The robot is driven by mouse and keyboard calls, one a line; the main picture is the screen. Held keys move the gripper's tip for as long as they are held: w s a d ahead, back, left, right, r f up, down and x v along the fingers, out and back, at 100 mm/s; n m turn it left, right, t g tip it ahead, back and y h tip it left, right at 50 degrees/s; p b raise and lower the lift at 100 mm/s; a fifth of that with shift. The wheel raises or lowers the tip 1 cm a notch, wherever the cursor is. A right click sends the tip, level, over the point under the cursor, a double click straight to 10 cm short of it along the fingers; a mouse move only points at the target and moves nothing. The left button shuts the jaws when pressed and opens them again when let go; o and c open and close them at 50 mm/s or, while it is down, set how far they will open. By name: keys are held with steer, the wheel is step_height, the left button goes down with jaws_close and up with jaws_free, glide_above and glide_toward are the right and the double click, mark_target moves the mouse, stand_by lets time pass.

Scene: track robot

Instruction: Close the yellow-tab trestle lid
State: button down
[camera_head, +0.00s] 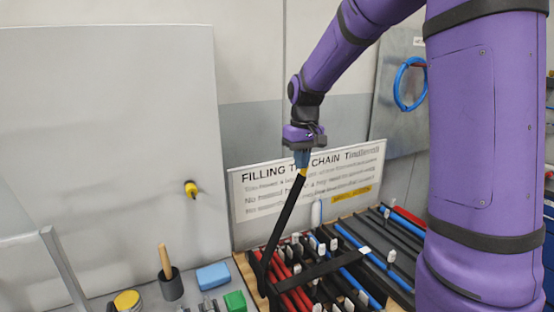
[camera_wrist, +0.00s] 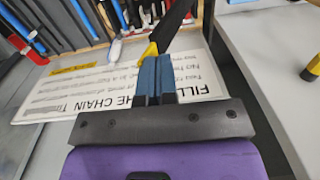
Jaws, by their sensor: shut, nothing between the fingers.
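The trestle lid is a long black bar (camera_head: 285,222) standing steeply raised, leaning right, from the left part of the rack of hoses. Its yellow tab (camera_head: 303,172) is at the upper end. My gripper (camera_head: 301,160) is at that tip, pointing down, with its blue fingers together. In the wrist view, the fingers (camera_wrist: 155,78) are shut, with the yellow tab (camera_wrist: 149,51) right at their tips and the black bar (camera_wrist: 176,24) running away beyond. I cannot tell whether the fingers touch the tab. The bar's lower end is partly lost among dark parts.
Red hoses (camera_head: 292,292) and blue hoses (camera_head: 356,284) with white tags lie in the rack. A sign (camera_head: 245,205) stands behind it. On the left bench are a blue block (camera_head: 213,276), a green block (camera_head: 235,301) and a black cup (camera_head: 171,287) holding a wooden handle.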

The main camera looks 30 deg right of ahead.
steer(key=d+f+y, duration=0.9)
steer(key=d+f, duration=1)
steer(key=d, duration=0.1)
step_height(320, 180, down, 11)
steer(key=d+y, duration=0.1)
steer(key=y, duration=0.3)
steer(key=shift+d, duration=0.4)
steer(key=shift+s+f, duration=0.15)
steer(key=shift+f, duration=0.1)
